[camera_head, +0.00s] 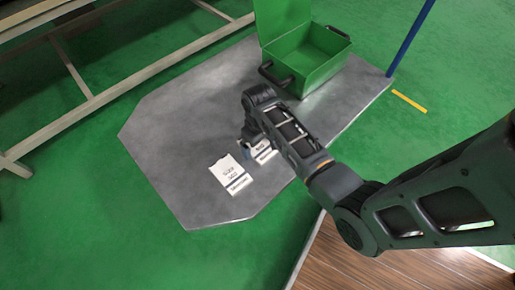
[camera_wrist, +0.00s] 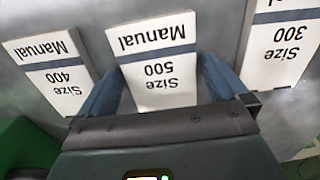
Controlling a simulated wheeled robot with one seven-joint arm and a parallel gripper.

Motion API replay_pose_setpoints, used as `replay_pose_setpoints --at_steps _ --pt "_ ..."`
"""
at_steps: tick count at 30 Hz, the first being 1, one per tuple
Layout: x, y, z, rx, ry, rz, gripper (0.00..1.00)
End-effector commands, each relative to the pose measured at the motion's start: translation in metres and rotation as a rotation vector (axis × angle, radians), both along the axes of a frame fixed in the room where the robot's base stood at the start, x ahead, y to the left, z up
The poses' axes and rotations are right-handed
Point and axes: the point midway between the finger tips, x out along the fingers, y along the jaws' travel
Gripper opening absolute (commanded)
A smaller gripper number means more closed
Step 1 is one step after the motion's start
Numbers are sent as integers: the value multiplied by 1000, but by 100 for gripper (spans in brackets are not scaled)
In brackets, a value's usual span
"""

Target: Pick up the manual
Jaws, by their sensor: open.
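Three flat white manuals with a dark band lie on the grey platform. In the wrist view, the Size 500 manual (camera_wrist: 160,82) is in the middle, between the two blue fingers of my gripper (camera_wrist: 163,65). The Size 400 manual (camera_wrist: 52,72) is at left and the Size 300 manual (camera_wrist: 285,45) at right, cut by the frame edge. My gripper is open and holds nothing. In the head view, my gripper (camera_head: 247,148) is low over the platform, right of the Size 300 manual (camera_head: 231,174). Another manual (camera_head: 263,152) is partly hidden by my arm; its number is unclear.
The grey platform (camera_head: 175,130) has bare room left of the manuals. An open green box (camera_head: 312,65) with dark handles stands at its back right. A blue pole (camera_head: 410,38) rises at the right corner. A beige frame (camera_head: 110,75) runs along the left.

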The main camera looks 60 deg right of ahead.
Motion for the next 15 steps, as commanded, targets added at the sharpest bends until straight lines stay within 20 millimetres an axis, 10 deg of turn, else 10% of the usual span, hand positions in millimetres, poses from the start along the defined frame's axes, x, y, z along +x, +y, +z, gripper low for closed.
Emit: replay_pose_setpoints --at_steps 6,15 --pt "0 0 0 0 -1 0 98" --pt "0 0 0 0 -1 0 69"
